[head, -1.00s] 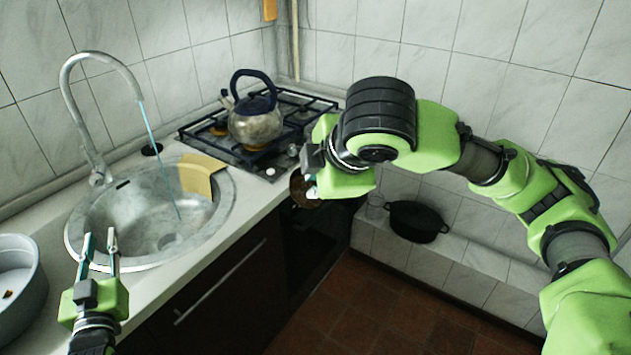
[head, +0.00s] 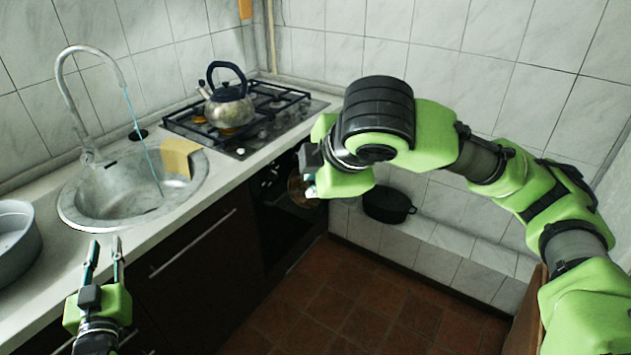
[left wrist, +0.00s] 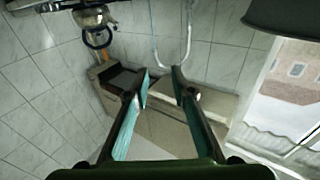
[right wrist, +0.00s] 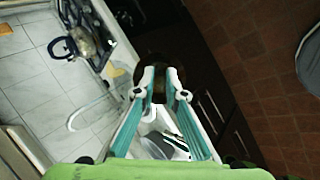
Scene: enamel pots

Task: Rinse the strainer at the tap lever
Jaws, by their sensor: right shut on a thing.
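The tap (head: 70,95) arches over the round metal sink (head: 75,213), and a thin blue stream (head: 145,135) falls from its spout. The tap lever is too small to make out clearly at the tap's base. My right gripper (head: 309,178) is shut on a round brownish thing (head: 297,189), which looks like the strainer, in front of the dark oven. My left gripper (head: 106,243) is open and empty near the counter's front edge, below the sink.
A kettle (head: 229,108) stands on the gas hob (head: 290,106). A grey basin (head: 22,262) is at the far left. A black pot (head: 388,206) sits on the tiled ledge. The floor (head: 340,310) is clear.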

